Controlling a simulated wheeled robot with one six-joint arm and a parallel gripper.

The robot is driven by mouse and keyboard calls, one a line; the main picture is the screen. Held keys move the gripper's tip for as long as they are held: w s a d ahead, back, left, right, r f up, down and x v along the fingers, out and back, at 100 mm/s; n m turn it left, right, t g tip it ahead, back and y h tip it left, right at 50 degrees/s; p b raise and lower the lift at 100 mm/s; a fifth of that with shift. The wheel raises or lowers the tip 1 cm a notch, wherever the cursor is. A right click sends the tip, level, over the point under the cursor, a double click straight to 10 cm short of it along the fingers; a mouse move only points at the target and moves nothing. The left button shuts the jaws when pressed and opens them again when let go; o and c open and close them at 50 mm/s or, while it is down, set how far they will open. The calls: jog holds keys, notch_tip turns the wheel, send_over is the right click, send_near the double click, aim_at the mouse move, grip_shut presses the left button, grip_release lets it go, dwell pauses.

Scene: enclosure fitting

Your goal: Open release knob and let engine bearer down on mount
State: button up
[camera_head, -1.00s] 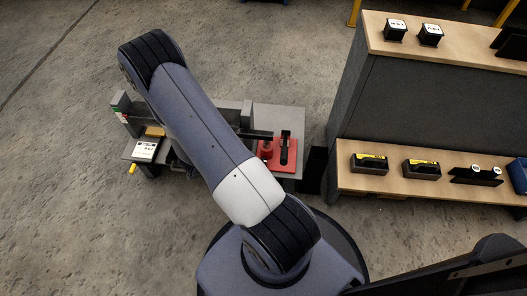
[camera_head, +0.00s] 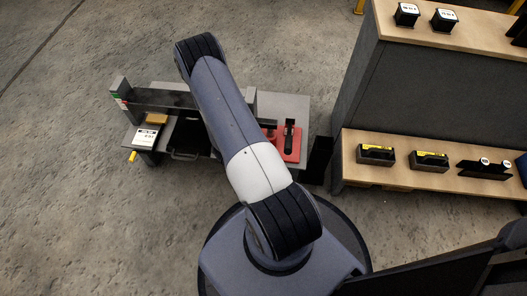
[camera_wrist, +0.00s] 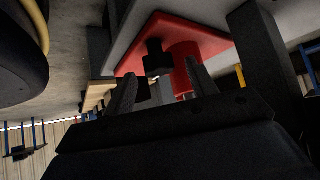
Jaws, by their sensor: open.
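A red plate (camera_head: 291,154) lies on the right end of the grey bench in the head view, with an upright black part (camera_head: 289,134) on it. The red plate (camera_wrist: 208,43) also shows in the wrist view, with a red cylinder (camera_wrist: 183,72) and a black knob-like part (camera_wrist: 157,61). My gripper (camera_wrist: 162,88) is open, its fingertips apart in front of these red and black parts. I cannot tell whether it touches them. In the head view my arm hides the gripper. A dark beam (camera_head: 165,99) runs along the bench. I cannot tell which part is the engine bearer.
A white-faced box (camera_head: 146,137), a tan block (camera_head: 157,119) and a small yellow piece (camera_head: 132,157) are at the bench's left end. A shelf unit (camera_head: 352,95) with several dark boxes stands close on the right. Open concrete floor lies to the left.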

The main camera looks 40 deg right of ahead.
jog(key=shift+d+f, duration=0.25)
jog(key=shift+c, duration=0.3)
jog(key=c, duration=0.9)
